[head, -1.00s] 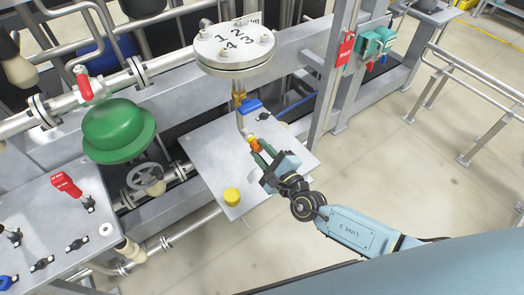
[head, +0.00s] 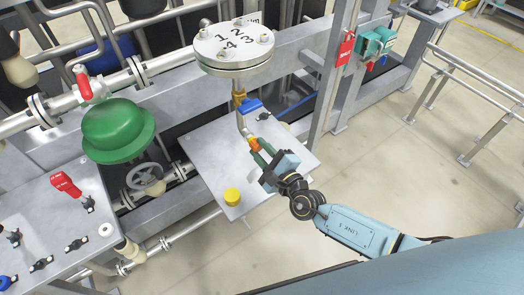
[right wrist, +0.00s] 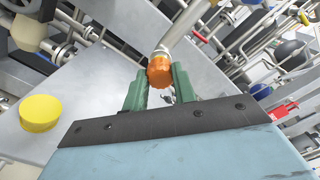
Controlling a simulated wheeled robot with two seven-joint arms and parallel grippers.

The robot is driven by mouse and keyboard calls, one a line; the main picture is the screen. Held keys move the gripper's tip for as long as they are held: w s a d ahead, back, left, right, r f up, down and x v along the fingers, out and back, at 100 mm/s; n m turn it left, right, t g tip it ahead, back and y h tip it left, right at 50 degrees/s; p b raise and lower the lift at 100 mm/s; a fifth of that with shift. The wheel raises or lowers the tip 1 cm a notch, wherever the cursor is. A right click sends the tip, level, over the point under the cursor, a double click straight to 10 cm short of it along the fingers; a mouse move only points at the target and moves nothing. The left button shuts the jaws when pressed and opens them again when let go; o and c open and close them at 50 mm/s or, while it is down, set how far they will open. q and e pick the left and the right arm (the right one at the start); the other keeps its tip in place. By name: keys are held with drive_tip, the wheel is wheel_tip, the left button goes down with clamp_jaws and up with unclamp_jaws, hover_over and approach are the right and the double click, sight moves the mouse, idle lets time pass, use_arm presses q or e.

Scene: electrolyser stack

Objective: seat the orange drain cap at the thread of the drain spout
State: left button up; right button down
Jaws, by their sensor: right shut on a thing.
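The orange drain cap (right wrist: 160,71) is between the green fingertips of my right gripper (right wrist: 160,85), which is shut on it. In the head view the orange cap (head: 254,144) shows at the tip of my right gripper (head: 257,149). The drain spout (right wrist: 181,28) is a pale pipe whose lower end meets or nearly meets the cap; I cannot tell whether the threads are engaged. In the head view the spout (head: 242,122) hangs below a brass fitting and a blue-handled valve (head: 251,105). My left gripper is not in view.
A yellow cap (head: 232,196) stands on the grey metal plate (head: 215,155) below the spout; it also shows in the right wrist view (right wrist: 40,113). A numbered flange (head: 234,48) is above. A green dome (head: 115,130) and a handwheel (head: 145,179) are to the left.

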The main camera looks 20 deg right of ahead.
drive_tip(key=shift+b+x, duration=0.3)
drive_tip(key=shift+x, duration=0.6)
drive_tip(key=c, duration=1.1)
unclamp_jaws()
drive_tip(key=shift+o, duration=0.2)
drive_tip(key=shift+s, duration=0.15)
drive_tip(key=v, duration=1.3)
drive_tip(key=shift+d, duration=0.1)
